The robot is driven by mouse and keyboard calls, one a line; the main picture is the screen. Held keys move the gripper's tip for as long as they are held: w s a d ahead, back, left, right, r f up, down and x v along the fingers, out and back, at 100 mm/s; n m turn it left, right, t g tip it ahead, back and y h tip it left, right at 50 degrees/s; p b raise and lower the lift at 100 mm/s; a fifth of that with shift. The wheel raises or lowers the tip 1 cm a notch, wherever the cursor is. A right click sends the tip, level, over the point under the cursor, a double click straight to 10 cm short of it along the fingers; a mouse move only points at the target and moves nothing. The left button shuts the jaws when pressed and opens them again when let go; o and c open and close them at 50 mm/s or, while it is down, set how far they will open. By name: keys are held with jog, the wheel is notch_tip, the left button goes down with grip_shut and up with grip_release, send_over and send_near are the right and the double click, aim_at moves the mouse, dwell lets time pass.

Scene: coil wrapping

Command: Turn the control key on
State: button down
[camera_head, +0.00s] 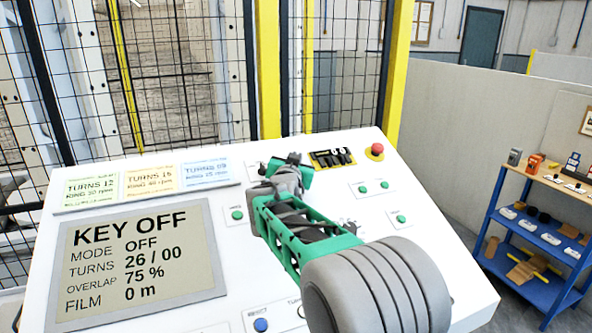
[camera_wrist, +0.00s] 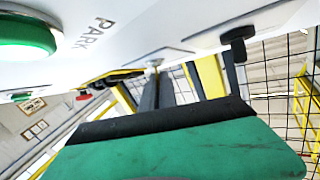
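The white control panel (camera_head: 330,205) has a display (camera_head: 140,262) that reads KEY OFF, with mode OFF. A small dark knob-like part (camera_head: 262,168) shows just left of my gripper's tip; I cannot tell for sure that it is the key. In the wrist view a black knob (camera_wrist: 237,42) sticks out from a plate on the white panel, apart from the green-and-black gripper body in the foreground. My gripper (camera_head: 288,172) is over the upper middle of the panel and hides part of it. Its fingertips are not clear enough to show whether they are open.
Green buttons (camera_head: 237,215) are spread on the panel. A yellow-posted mesh fence (camera_head: 180,75) stands behind. A blue shelf (camera_head: 530,260) is at the right.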

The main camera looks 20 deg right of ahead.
jog(key=m+g+h, duration=0.2)
jog(key=m, duration=0.1)
jog(key=shift+w+a+m+g+b, duration=0.1)
jog(key=shift+a+m+g+b, duration=0.05)
jog(key=shift+m+g+b, duration=0.15)
jog(key=m+g+h+p, duration=0.2)
jog(key=m+g+p, duration=0.1)
jog(key=shift+r, duration=0.3)
jog(key=m+g+p, duration=0.2)
jog(key=p, duration=0.2)
jog(key=shift+h+p, duration=0.4)
jog(key=g+p, duration=0.1)
jog(key=m+p, duration=0.1)
jog(key=shift+f+g+p, duration=0.25)
jog(key=shift+g+p, duration=0.1)
jog(key=shift+g, duration=0.05)
jog(key=shift+d+f+m, duration=0.1)
jog(key=shift+d+m, duration=0.1)
jog(key=shift+m, duration=0.1)
jog(key=c, duration=2.1)
grip_release()
jog(key=o, duration=0.4)
